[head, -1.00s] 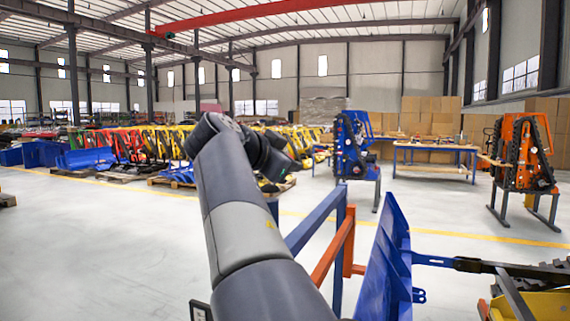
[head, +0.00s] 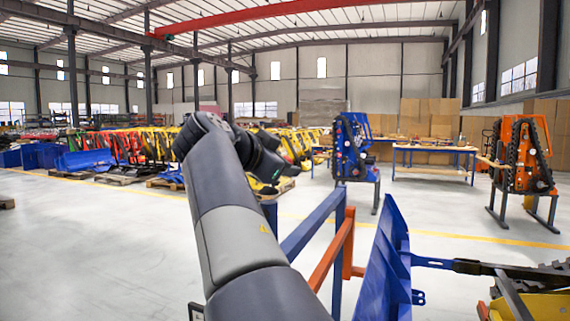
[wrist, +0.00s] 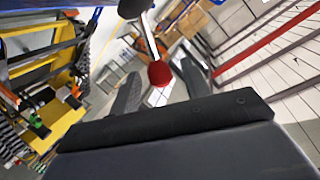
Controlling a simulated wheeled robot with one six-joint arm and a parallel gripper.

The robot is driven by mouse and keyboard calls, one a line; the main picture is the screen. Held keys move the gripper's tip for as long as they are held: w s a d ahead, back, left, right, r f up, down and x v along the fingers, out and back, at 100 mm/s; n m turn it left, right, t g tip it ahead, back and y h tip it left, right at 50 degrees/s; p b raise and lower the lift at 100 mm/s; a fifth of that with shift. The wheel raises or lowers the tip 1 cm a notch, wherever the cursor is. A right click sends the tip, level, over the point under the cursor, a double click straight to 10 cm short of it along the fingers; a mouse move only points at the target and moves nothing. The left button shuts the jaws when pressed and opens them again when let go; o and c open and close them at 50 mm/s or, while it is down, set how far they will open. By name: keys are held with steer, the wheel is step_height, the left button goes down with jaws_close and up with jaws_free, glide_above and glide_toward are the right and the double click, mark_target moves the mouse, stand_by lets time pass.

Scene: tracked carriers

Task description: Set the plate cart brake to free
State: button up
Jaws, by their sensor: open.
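My gripper (wrist: 160,68) is open, with one dark finger on each side of the knob in the picture. I cannot tell whether the knob is at fingertip depth, and no contact shows. In the head view my arm hides the lever and the gripper fingers. The cart and any brake marking cannot be made out.
In the head view, a blue rail (head: 313,222), an orange bar (head: 333,250) and a tilted blue plate (head: 384,262) stand close right of my arm. Blue and orange tracked units (head: 352,150) (head: 522,158) stand farther back. The floor (head: 90,255) at left is clear.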

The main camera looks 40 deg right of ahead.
steer(key=v, duration=0.9)
steer(key=x, duration=1.1)
steer(key=shift+a, duration=0.1)
steer(key=shift+a, duration=0.1)
